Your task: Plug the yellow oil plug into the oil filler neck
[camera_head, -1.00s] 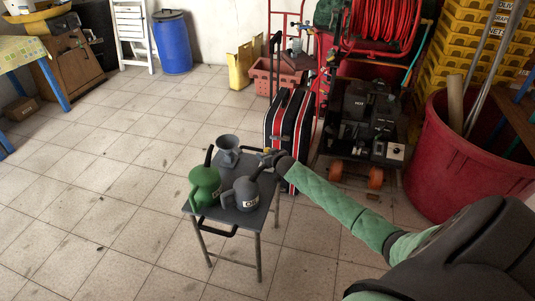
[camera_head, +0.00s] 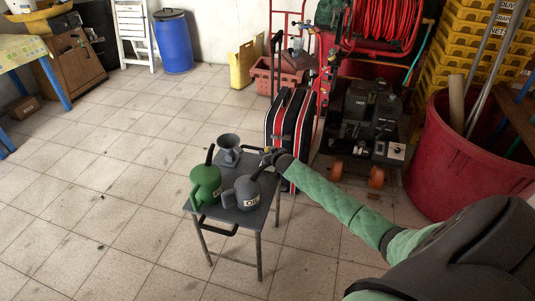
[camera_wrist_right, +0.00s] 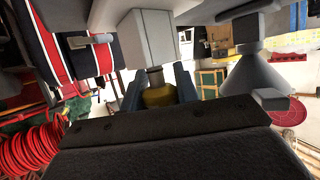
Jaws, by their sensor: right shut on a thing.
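My right gripper (camera_head: 267,156) is at the far right edge of the small grey table (camera_head: 237,216). In the right wrist view its dark blue fingers (camera_wrist_right: 158,90) are shut on the yellow oil plug (camera_wrist_right: 158,97), which is partly hidden by the wrist housing. A short dark neck (camera_wrist_right: 154,76) under a pale grey block (camera_wrist_right: 149,36) lines up with the plug in that view. They look very close; I cannot tell whether the plug is inside the neck. In the head view the plug and neck are too small to make out. My left gripper is not in view.
A green can (camera_head: 205,182), a dark grey can marked OIL (camera_head: 242,191) and a grey funnel (camera_head: 229,148) stand on the table left of my gripper. A striped suitcase (camera_head: 292,130) stands behind it, and a black machine (camera_head: 368,125) behind right. The floor at left is clear.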

